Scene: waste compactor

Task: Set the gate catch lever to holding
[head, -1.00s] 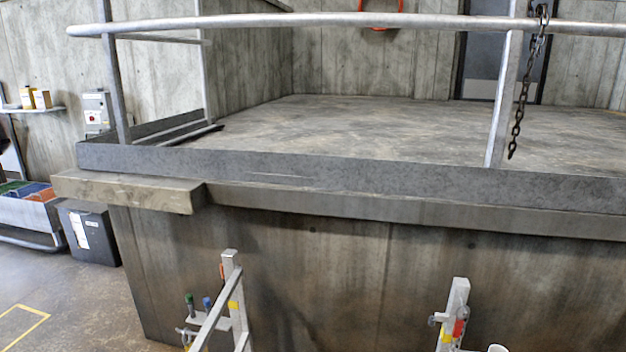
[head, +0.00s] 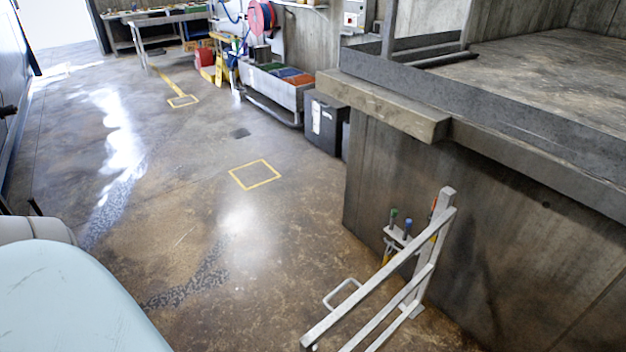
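A light grey metal gate (head: 385,290) with rails and a loop handle (head: 342,293) stands at the lower middle, beside the concrete wall. Its post (head: 445,200) is near the wall. The gate's lower end is cut off by the frame. Neither of my grippers is in view.
The concrete platform (head: 480,180) with a jutting ledge (head: 385,105) fills the right side. A dark bin (head: 322,122) and a trough with coloured bins (head: 275,88) stand beyond it. The floor (head: 200,170) in the middle is open, with a yellow marked square (head: 254,175).

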